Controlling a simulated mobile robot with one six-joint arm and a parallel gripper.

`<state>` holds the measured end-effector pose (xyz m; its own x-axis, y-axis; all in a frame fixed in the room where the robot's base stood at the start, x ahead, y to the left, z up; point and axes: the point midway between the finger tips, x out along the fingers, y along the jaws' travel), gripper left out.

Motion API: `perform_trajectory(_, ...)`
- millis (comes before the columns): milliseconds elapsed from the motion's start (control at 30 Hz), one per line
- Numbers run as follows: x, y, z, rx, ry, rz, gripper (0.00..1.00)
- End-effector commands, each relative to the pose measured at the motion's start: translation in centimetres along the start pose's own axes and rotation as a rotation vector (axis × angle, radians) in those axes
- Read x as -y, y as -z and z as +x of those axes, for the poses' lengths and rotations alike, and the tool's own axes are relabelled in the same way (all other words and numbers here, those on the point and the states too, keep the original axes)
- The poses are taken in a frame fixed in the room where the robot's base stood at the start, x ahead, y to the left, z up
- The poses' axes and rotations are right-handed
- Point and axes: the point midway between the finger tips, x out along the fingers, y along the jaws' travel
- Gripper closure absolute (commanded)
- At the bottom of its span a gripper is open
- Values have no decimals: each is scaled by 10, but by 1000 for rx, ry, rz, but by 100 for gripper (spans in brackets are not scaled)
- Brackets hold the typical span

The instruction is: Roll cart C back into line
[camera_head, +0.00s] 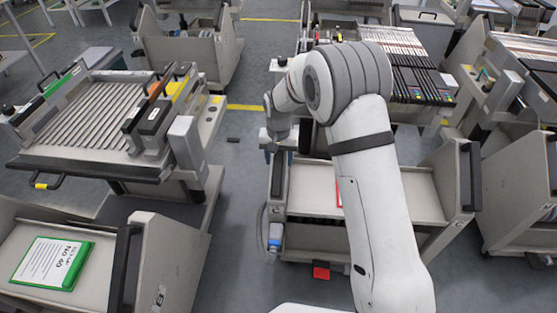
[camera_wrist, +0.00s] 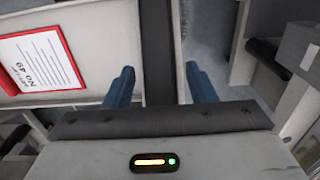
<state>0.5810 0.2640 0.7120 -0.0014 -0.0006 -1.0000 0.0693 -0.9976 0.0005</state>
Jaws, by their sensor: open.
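A grey feeder trolley (camera_head: 310,178) stands at the centre, partly hidden behind my arm. My gripper (camera_head: 279,150) is at the top of that handle, pointing down. In the wrist view, the blue fingers of my gripper (camera_wrist: 160,78) are apart, one on each side of the dark handle bar (camera_wrist: 157,40). Contact cannot be told. A red-framed card (camera_wrist: 42,62) reading "No 49" lies in the trolley's tray (camera_wrist: 95,85).
A trolley (camera_head: 85,120) with a slotted feeder bank stands at left. Another (camera_head: 165,250), marked B, is at front left with a green-framed card (camera_head: 50,262). More trolleys crowd the right and back. Grey floor (camera_head: 235,200) is clear left of the central trolley.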

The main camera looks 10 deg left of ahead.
Motion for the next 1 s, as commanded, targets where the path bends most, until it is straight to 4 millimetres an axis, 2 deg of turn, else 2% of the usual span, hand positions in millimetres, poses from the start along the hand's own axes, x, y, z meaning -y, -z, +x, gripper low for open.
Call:
perform_trajectory(133,0,0,8,-1,0,0,49)
perform_trajectory(400,0,0,9,-1,1,0,51)
perform_trajectory(1000,1,0,9,-2,1,-1,100)
